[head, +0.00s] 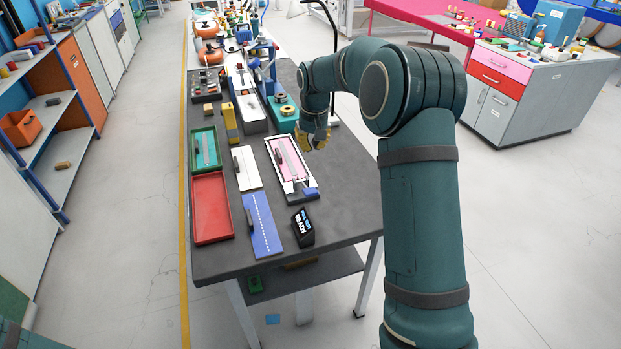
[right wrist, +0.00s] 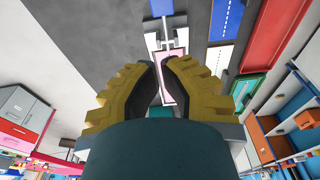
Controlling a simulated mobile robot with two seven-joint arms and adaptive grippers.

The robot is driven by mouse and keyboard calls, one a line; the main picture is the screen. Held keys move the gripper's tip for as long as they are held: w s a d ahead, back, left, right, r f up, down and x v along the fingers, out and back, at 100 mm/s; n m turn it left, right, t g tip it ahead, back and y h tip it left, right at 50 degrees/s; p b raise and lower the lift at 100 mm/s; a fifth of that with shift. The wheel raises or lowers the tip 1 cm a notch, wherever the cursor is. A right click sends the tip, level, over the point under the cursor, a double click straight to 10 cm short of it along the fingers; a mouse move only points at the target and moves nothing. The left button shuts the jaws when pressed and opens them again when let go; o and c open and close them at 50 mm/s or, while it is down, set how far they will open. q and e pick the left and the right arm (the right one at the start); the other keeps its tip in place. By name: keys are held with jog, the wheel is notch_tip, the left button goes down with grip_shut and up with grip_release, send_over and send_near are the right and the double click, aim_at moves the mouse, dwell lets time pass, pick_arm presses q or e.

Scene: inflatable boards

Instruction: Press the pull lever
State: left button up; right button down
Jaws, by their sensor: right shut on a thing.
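A pink board in a white frame (head: 287,158) lies on the dark workbench (head: 225,262). A long grey bar runs along it, with a grey-blue fitting (head: 304,191) at its near end. I cannot tell for sure which part is the pull lever. My right gripper (head: 318,142), with yellow fingers, is above and right of the board's far end. In the right wrist view the gripper (right wrist: 160,62) points toward the pink board (right wrist: 173,68). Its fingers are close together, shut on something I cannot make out. My left gripper is not in view.
A red tray (head: 212,209), a green tray (head: 192,152), a blue board (head: 262,224) and a black block (head: 303,227) lie nearby. A teal machine (head: 283,114) stands behind. The bench's front right is bare.

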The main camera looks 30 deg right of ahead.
aim_at(311, 188)
jog(key=shift+s, duration=0.1)
jog(key=f, duration=0.4)
jog(key=f+b, duration=0.1)
jog(key=f, duration=0.7)
jog(key=shift+w+f+b, duration=0.25)
jog(key=shift+w+b, duration=0.05)
jog(key=shift+w, duration=0.1)
jog(key=shift+s+f, duration=0.25)
jog(key=shift+f, duration=0.45)
